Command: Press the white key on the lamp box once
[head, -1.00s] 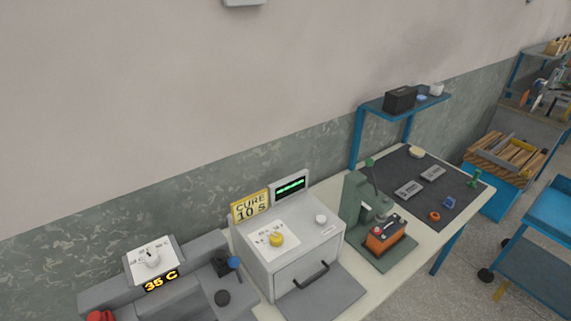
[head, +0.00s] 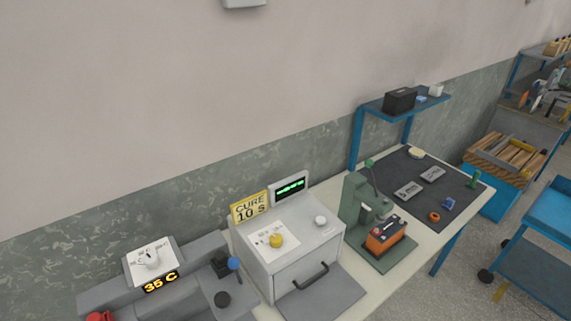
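The lamp box (head: 286,277) is a light grey box on the bench, with a dark drawer-type handle (head: 311,277) on its front. The white key (head: 321,221) is a small round white button on the right of its top. A yellow knob (head: 276,241) sits on a white printed panel to the left of the key. A small screen with a green trace (head: 290,189) and a yellow sign reading "CURE 10 S" (head: 250,207) stand at the box's back edge. Neither of my grippers is in view. Nothing touches the key.
A grey unit with a "35 C" display (head: 160,282) stands left of the box. A green press (head: 355,204) with an orange battery (head: 385,235) stands to its right. A dark mat (head: 448,195) with small parts lies farther right. The space above the box is clear.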

